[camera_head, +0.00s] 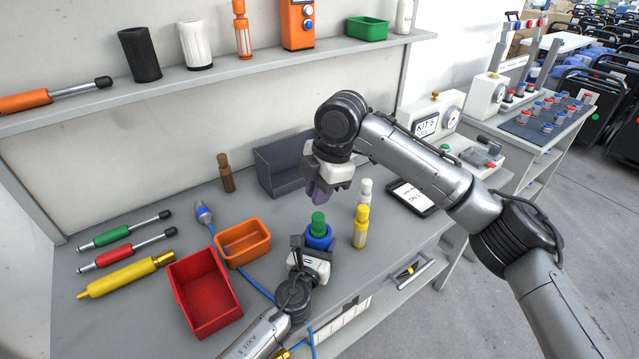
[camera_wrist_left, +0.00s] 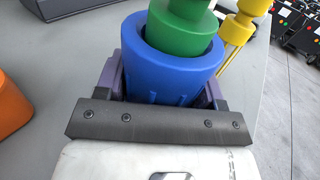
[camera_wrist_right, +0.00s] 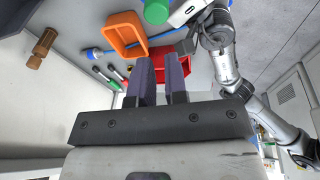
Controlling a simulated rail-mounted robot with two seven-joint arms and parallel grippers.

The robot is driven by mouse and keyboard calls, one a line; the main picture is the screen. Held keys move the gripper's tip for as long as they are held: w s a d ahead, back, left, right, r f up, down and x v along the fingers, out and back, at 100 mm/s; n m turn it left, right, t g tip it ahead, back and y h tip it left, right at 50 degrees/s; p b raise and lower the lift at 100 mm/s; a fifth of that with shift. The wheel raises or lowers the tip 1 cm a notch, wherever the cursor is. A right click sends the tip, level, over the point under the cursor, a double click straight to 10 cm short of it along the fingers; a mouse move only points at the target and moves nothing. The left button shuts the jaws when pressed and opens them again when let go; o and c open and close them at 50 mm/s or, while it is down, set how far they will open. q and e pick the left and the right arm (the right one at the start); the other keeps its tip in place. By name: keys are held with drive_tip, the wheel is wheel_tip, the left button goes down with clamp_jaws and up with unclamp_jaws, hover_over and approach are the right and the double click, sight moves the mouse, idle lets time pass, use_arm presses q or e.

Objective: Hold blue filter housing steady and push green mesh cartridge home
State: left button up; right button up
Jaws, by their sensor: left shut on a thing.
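The blue filter housing (camera_head: 318,241) stands upright near the front of the bench. My left gripper (camera_head: 316,244) is shut around it, and its fingers show on both sides of the blue housing in the left wrist view (camera_wrist_left: 170,75). The green mesh cartridge (camera_head: 318,222) sits upright in the housing's mouth, its upper part standing above the rim; it also shows in the left wrist view (camera_wrist_left: 182,38). Its lower part is hidden. My right gripper (camera_head: 320,192) is above and behind the cartridge, apart from it. Its fingers (camera_wrist_right: 162,78) have a narrow empty gap between them.
White (camera_head: 365,191) and yellow (camera_head: 360,226) bottle-like parts stand close to the right of the housing. A red bin (camera_head: 204,290), an orange bin (camera_head: 243,242) and a blue cable (camera_head: 232,258) lie left. A grey bin (camera_head: 283,165) stands behind. A tablet (camera_head: 411,198) lies right.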

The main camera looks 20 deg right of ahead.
sight(318, 216)
drive_tip(key=shift+w+a+r+n+h, duration=0.1)
drive_tip(key=shift+a+n+h, duration=0.05)
drive_tip(key=shift+n, duration=0.4)
drive_tip(key=shift+a+n+h, duration=0.1)
drive_tip(key=shift+n+h, duration=0.05)
drive_tip(key=shift+n, duration=0.4)
drive_tip(key=shift+c, duration=0.6)
drive_tip(key=n, duration=0.3)
drive_tip(key=shift+w+a+g+h, duration=0.1)
drive_tip(key=shift+w+g+h, duration=0.05)
drive_tip(key=shift+g+h, duration=0.2)
clamp_jaws()
drive_tip(key=n, duration=0.1)
drive_tip(key=n+h, duration=0.1)
drive_tip(key=d+n, duration=0.1)
drive_tip(key=n, duration=0.1)
drive_tip(key=shift+w+r, duration=0.25)
drive_tip(key=shift+w, duration=0.05)
drive_tip(key=shift+d+f, duration=0.1)
drive_tip(key=shift+f, duration=1.45)
drive_tip(key=shift+f, duration=2.2)
drive_tip(key=shift+r, duration=3)
